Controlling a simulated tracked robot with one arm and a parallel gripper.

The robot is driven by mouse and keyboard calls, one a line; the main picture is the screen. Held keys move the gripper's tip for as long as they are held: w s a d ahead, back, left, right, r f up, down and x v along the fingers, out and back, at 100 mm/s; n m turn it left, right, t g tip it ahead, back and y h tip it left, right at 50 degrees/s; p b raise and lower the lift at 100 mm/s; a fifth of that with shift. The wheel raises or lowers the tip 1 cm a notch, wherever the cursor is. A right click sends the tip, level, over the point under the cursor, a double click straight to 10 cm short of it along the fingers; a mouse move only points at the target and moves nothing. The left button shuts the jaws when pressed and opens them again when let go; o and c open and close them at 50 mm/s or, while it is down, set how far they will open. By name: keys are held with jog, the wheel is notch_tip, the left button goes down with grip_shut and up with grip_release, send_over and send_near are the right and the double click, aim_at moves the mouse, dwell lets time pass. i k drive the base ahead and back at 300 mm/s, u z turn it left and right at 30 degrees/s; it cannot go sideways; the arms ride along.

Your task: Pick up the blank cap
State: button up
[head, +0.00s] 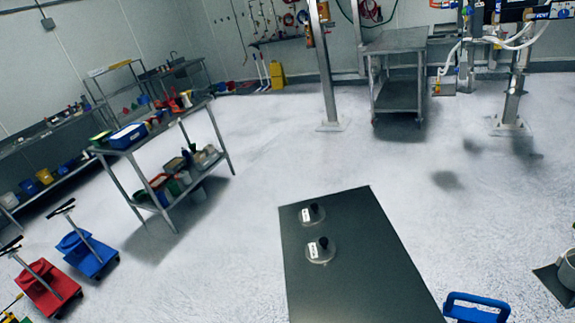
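Two round, clear or metallic caps lie on a dark table (350,285) at the lower middle of the head view. Each has a black knob and a white label with dark marks. The far cap (311,215) is near the table's far edge. The near cap (320,251) is just in front of it. The labels are too small to read, so I cannot tell which is the blank cap. My gripper does not show in this view.
A blue handle-shaped part (475,308) stands beside the table at lower right. A grey pot (567,270) is at the right edge. A loaded metal shelf cart (160,128) and red (48,290) and blue (88,255) wheeled carts stand left. Open floor lies beyond the table.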

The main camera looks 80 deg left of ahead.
aim_at(314, 214)
jog(key=u, duration=1.9)
